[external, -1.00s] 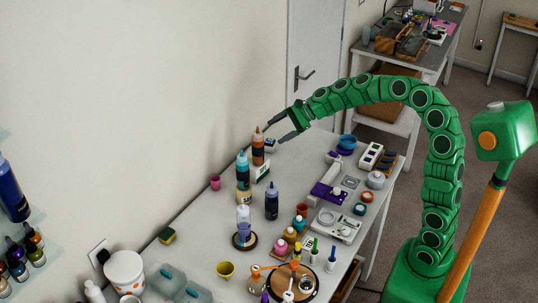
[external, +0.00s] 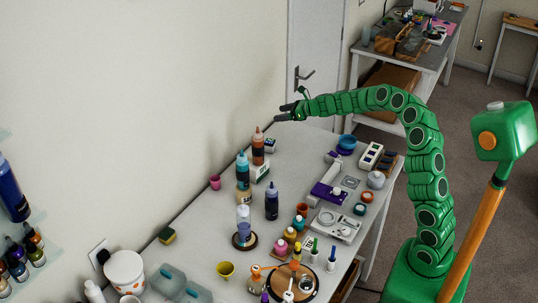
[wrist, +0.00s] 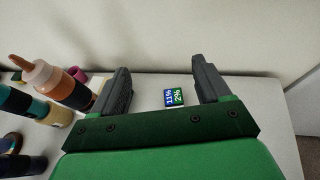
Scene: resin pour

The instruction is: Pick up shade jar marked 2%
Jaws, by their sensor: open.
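My gripper (external: 281,112) is open and empty, above the far end of the table near the wall. In the wrist view its two fingers (wrist: 160,78) stand wide apart. Between and beyond them lies a small block (wrist: 174,97) with a blue and green face that seems to read 11% and 2%. In the external view a small pale block with a dark face (external: 270,145) stands below my gripper, behind the orange bottle. I cannot tell whether it is a jar. Several small jars (external: 301,222) stand mid-table, but their markings are too small to read.
An orange bottle (external: 258,147), also in the wrist view (wrist: 62,82), stands left of my gripper with a teal bottle (external: 243,170). A dark blue bottle (external: 271,201) stands nearer. A pink cup (external: 215,182) is by the wall.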

